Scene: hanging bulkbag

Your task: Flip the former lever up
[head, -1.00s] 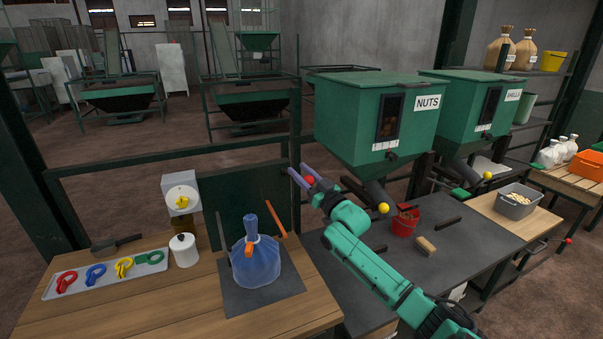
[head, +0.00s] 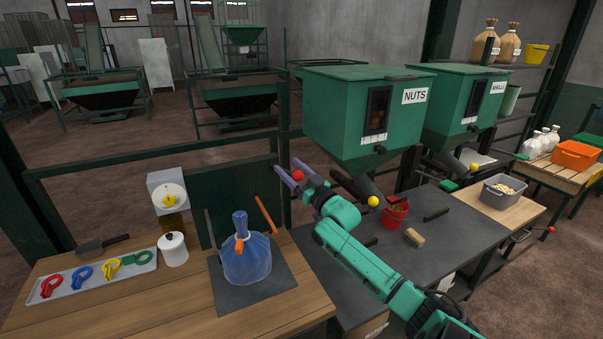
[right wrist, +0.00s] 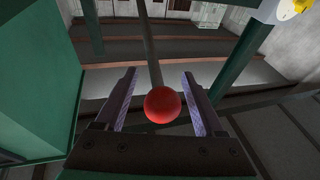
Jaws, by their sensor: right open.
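My right gripper (head: 286,166) is open, with its two purple fingers reaching up and left from the green arm. A red ball knob (head: 298,175), which looks like a lever end, sits at the gripper. In the right wrist view the red knob (right wrist: 163,104) lies between the two fingers (right wrist: 158,76), with a gap on each side. The knob's stem is hidden in both views. A blue translucent bag (head: 246,260) with a gathered neck stands on a dark plate (head: 281,284), between an orange bar (head: 266,214) and a grey bar (head: 210,229). My left gripper is not in view.
The NUTS hopper (head: 340,115) stands close behind my right arm, with a yellow knob (head: 374,201) below it. A red bucket (head: 395,216) and a brush block (head: 414,237) are on the dark table. A tray (head: 70,295) of coloured clips lies left.

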